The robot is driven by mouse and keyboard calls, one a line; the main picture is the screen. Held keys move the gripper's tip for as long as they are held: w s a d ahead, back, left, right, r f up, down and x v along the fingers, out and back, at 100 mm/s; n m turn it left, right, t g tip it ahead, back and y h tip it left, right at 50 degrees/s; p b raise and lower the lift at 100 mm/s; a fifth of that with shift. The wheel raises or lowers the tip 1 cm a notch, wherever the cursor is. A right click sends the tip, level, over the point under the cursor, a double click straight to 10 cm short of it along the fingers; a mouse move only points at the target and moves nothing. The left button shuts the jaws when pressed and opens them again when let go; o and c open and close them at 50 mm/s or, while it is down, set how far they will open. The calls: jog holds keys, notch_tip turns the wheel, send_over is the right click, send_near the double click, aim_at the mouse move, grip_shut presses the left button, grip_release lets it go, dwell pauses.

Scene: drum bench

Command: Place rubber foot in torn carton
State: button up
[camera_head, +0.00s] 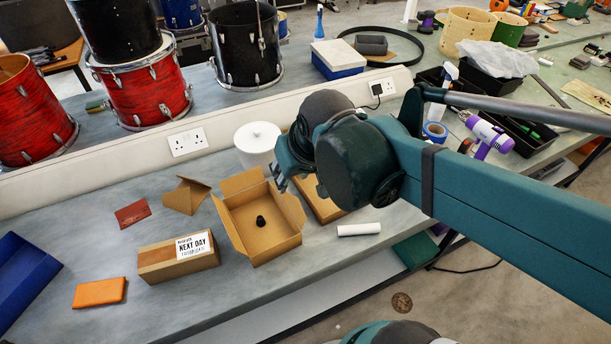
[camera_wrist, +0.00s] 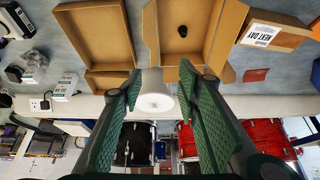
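The rubber foot (camera_head: 261,221) is a small black lump lying inside an open brown carton with spread flaps (camera_head: 284,243). In the wrist view the rubber foot (camera_wrist: 182,32) shows on the floor of that carton (camera_wrist: 221,45). A second open carton (camera_head: 327,212) stands just to its right, partly hidden by my arm; it shows in full in the wrist view (camera_wrist: 92,58). I cannot tell which carton is the torn one. My gripper (camera_head: 283,182) hangs above the cartons, apart from the rubber foot. Its green fingers (camera_wrist: 160,86) are spread, with nothing between them.
A white lidded tub (camera_head: 258,137) stands behind the cartons. A sealed labelled box (camera_head: 180,262), a brown cardboard piece (camera_head: 186,195), a red packet (camera_head: 132,213), an orange block (camera_head: 99,292) and a blue tray (camera_head: 22,275) lie left. A white cylinder (camera_head: 359,230) lies right.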

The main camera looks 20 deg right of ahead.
jog(key=shift+t, duration=0.8)
jog(key=shift+s+d+r, duration=0.3)
jog(key=shift+s+r, duration=0.05)
jog(key=shift+s, duration=0.3)
jog(key=shift+s+d+r, duration=0.3)
jog(key=shift+s+d, duration=0.05)
jog(key=shift+s, duration=0.25)
jog(key=shift+s+d+r, duration=0.3)
jog(key=shift+s+r, duration=0.05)
jog(key=shift+s, duration=0.3)
